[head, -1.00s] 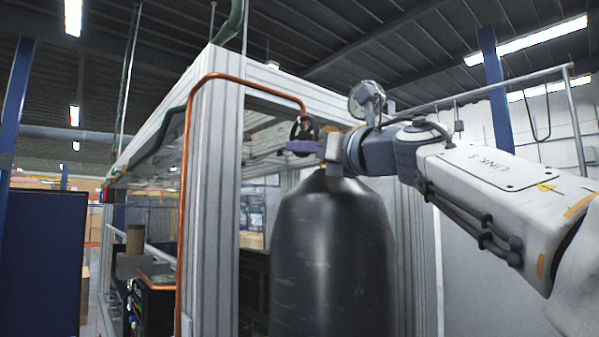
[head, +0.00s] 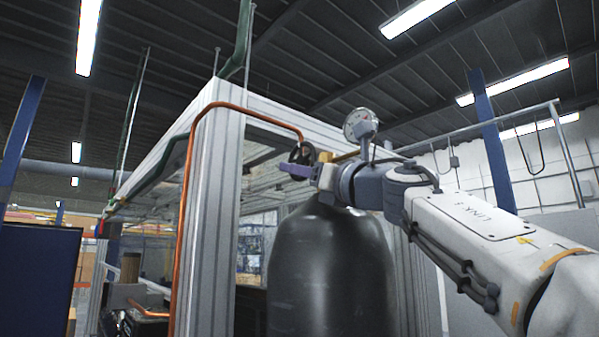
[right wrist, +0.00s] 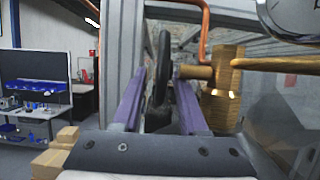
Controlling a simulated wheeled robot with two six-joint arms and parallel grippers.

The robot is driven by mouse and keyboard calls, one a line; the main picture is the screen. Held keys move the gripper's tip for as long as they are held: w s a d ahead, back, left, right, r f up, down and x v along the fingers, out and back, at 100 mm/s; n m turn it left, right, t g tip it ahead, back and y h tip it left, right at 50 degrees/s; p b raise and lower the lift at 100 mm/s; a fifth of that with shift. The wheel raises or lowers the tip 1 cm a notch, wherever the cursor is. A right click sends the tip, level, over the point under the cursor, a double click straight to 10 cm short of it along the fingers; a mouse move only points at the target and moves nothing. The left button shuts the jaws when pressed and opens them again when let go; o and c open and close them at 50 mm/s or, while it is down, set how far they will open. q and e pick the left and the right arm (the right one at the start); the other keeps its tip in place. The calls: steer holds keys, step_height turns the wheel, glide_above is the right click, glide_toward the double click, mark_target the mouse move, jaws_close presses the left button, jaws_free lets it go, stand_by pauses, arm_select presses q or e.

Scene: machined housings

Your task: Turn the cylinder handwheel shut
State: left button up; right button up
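The cylinder (head: 330,270) is a large dark grey tank standing upright in front of the frame. Its black handwheel (head: 303,153) sits at the top, by the end of the copper pipe. In the right wrist view the handwheel (right wrist: 163,68) shows nearly edge-on, beside the brass valve (right wrist: 222,90). My right gripper (head: 290,170) reaches in from the right at the handwheel. In the right wrist view its purple fingers (right wrist: 160,85) are apart, with the wheel rim between them and gaps visible on both sides. My left gripper is not in view.
A round gauge (head: 360,123) stands just above my right wrist. The copper pipe (head: 188,220) runs along the pale frame post (head: 212,210) and over to the valve. A dark blue panel (head: 38,270) stands at left. Cardboard boxes (right wrist: 55,155) show low at left.

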steer(key=b+v, duration=0.6)
steer(key=v, duration=0.4)
steer(key=shift+s+d, duration=0.15)
steer(key=shift+f, duration=0.15)
